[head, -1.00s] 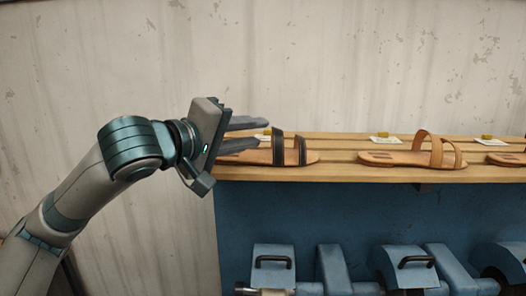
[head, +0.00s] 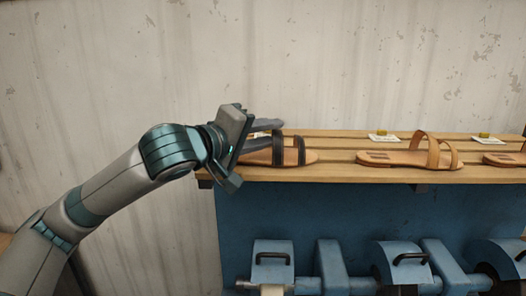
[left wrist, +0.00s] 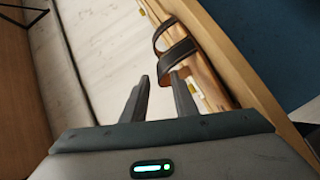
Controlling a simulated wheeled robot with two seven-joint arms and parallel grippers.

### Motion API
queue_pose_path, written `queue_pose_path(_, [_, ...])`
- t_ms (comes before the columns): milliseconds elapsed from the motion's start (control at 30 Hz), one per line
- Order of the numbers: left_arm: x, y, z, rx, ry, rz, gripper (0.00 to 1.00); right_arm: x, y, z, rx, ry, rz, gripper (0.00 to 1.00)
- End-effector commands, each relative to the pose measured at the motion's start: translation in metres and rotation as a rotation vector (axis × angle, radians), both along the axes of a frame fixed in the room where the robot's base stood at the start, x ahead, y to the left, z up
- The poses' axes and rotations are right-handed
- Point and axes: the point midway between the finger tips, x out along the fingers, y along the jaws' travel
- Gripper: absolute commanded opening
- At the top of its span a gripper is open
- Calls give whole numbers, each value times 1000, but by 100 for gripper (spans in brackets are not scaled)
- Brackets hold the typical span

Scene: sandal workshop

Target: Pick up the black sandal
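The black sandal, a tan sole with two dark straps (head: 301,151), lies at the left end of the wooden shelf in the head view. In the left wrist view its dark straps (left wrist: 178,53) show just beyond the fingertips. My left gripper (head: 277,136) reaches in from the left at the sandal's near-left end. Its two fingers (left wrist: 160,76) are apart with nothing held between them. The right finger overlaps the near strap in the wrist view; I cannot tell whether they touch. The gripper hides the left part of the sole. My right gripper is out of view.
A tan-strapped sandal (head: 410,158) lies to the right on the slatted shelf (head: 345,176), with another at the right edge. Small tags (head: 384,138) lie behind them. A plain wall rises behind, and blue machine parts (head: 335,262) stand below.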

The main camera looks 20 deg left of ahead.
Motion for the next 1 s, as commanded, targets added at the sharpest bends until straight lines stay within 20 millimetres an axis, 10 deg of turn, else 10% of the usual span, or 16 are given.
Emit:
queue_pose_path(333, [0, 0, 0, -1, 0, 0, 26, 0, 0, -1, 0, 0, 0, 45])
queue_pose_path(467, [0, 0, 0, -1, 0, 0, 0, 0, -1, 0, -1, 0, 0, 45])
queue_pose_path(1000, [0, 0, 7, -3, -3, 0, 0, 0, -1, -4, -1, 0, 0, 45])
